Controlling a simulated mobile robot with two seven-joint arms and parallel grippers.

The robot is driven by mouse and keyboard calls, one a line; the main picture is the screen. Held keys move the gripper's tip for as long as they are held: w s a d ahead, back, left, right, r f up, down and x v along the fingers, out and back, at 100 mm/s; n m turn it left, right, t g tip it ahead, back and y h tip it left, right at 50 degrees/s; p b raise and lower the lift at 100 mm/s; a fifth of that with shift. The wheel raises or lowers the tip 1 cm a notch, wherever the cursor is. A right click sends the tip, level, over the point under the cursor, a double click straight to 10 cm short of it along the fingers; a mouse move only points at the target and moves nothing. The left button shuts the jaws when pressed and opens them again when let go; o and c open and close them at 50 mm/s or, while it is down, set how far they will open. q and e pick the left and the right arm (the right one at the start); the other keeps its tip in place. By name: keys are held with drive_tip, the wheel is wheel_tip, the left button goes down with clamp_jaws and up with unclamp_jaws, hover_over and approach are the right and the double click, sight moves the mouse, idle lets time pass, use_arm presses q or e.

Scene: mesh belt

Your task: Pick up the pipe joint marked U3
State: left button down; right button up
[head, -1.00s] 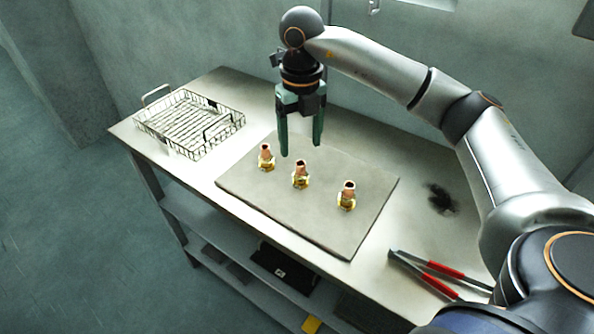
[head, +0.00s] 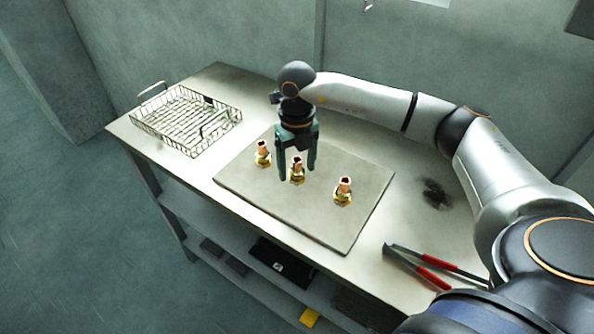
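Three copper-and-brass pipe joints stand upright in a row on a grey board: a left joint (head: 263,154), a middle joint (head: 297,172) and a right joint (head: 343,190). Their markings are too small to read, so I cannot tell which is U3. My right gripper (head: 297,174) is open and points down, its green fingers on either side of the middle joint's top. I cannot tell whether they touch it. My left gripper is not in view.
The grey board (head: 310,224) lies on a workbench (head: 222,84). A wire basket (head: 186,118) stands at the left end. Red-handled pliers (head: 428,268) lie at the front right, and a dark stain (head: 435,193) marks the right. A shelf below holds a black case (head: 283,264).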

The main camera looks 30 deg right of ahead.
clamp_jaws()
idle(0.4)
drive_tip(key=shift+r, duration=0.1)
